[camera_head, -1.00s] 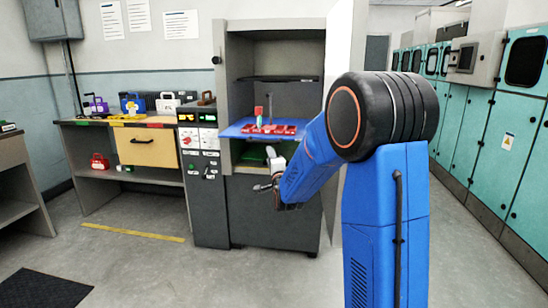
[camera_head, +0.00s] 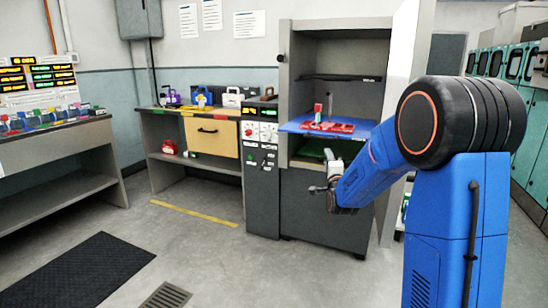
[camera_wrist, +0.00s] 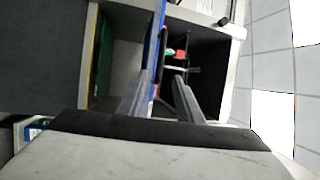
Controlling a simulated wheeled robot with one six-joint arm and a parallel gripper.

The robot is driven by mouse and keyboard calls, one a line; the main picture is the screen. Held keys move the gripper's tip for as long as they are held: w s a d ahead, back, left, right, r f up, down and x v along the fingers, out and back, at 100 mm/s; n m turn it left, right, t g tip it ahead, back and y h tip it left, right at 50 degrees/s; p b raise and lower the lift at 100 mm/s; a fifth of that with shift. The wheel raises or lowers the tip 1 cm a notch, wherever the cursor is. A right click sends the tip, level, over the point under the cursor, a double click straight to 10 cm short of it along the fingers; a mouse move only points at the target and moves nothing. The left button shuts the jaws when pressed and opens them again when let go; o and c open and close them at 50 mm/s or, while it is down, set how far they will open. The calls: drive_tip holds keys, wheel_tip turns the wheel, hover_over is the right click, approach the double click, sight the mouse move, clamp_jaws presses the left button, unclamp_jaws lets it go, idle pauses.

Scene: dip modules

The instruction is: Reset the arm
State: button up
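My blue arm (camera_head: 375,175) reaches down and left in front of the open cabinet. My gripper (camera_head: 317,189) is at its end, below the blue shelf (camera_head: 296,125) and in front of the cabinet's dark lower front. In the wrist view my gripper (camera_wrist: 164,80) shows two grey fingers apart, with nothing held between them. A red tray (camera_head: 338,127) with a red-and-green piece and a thin upright rod sits on the blue shelf, clear of my gripper.
The cabinet's open door (camera_head: 403,110) stands beside my arm. A wooden-drawer bench (camera_head: 212,135) with coloured padlock-like items is left of the cabinet. Another bench (camera_head: 60,140) is at far left. A dark mat (camera_head: 80,272) and floor grate (camera_head: 166,296) lie on otherwise open floor.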

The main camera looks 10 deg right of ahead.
drive_tip(key=s+a+n+g+y, duration=0.1)
drive_tip(key=s+a+n+g, duration=0.15)
drive_tip(key=s, duration=0.35)
drive_tip(key=s+a+f+n+g+y, duration=0.1)
drive_tip(key=s+a+n+g, duration=0.2)
drive_tip(key=s, duration=0.4)
drive_tip(key=s+a+n+g+y, duration=0.1)
drive_tip(key=s+a+n, duration=0.1)
drive_tip(key=s+n, duration=0.3)
drive_tip(key=s+a+f+n+g, duration=0.1)
drive_tip(key=s+f+n+g, duration=0.1)
drive_tip(key=s, duration=1)
drive_tip(key=s+a+f+n+g, duration=0.1)
drive_tip(key=s+f+n+g, duration=0.2)
drive_tip(key=s, duration=0.8)
drive_tip(key=s+a+f+n+g, duration=0.1)
drive_tip(key=s+f+n+g, duration=0.2)
drive_tip(key=s, duration=0.9)
drive_tip(key=shift+s+a+f+n+y, duration=0.3)
drive_tip(key=shift+s+f+n+y, duration=0.05)
drive_tip(key=shift+f+n+y, duration=0.1)
